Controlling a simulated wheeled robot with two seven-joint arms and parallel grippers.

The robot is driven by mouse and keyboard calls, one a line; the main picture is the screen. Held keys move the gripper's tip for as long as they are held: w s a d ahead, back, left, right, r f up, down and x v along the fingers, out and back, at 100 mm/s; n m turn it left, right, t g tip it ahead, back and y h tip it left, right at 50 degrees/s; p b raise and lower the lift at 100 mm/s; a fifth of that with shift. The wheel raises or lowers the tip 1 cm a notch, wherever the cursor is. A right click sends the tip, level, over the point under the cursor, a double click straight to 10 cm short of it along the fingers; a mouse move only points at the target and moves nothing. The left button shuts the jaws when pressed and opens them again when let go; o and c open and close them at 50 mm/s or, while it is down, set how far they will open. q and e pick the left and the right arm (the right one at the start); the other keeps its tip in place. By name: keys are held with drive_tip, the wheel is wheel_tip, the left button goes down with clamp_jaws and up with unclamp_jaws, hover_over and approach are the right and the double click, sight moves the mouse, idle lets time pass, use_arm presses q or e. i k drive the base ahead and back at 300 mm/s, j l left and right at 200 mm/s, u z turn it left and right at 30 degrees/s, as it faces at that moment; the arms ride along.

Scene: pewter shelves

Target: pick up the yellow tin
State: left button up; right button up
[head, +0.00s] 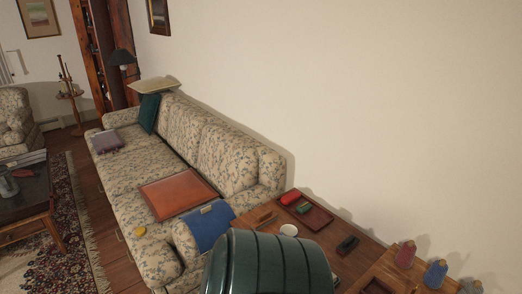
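A small round yellow thing, which looks like the yellow tin (139,231), sits at the near end of the flowered sofa (130,181), by the front edge of the seat. It is small in the head view, so its details are hard to tell. It stands apart from the orange-brown flat tray or board (178,193) on the seat. Neither of my grippers is in view.
A large dark green ribbed object (268,265) fills the bottom middle. A blue object (209,226) lies on the sofa's near arm. A wooden table (330,236) at right holds a red item, a tray and a white cup (289,230). A coffee table (38,200) stands left; rug lies between.

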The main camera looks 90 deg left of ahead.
sight(140, 231)
drive_tip(key=u, duration=3.8)
drive_tip(key=i+j+z, duration=0.1)
drive_tip(key=z, duration=0.4)
drive_tip(key=i+j+z, duration=0.1)
drive_tip(key=z, duration=0.35)
drive_tip(key=i+j+z, duration=0.2)
drive_tip(key=j, duration=0.15)
drive_tip(key=j+z, duration=0.25)
drive_tip(key=j, duration=0.15)
drive_tip(key=i+j+z, duration=0.2)
drive_tip(key=j, duration=0.2)
drive_tip(key=j+z, duration=0.2)
drive_tip(key=j, duration=0.2)
drive_tip(key=i+j+z, duration=0.15)
drive_tip(key=j, duration=1.6)
drive_tip(key=j+z, duration=0.1)
drive_tip(key=j, duration=1.6)
drive_tip(key=i, duration=0.05)
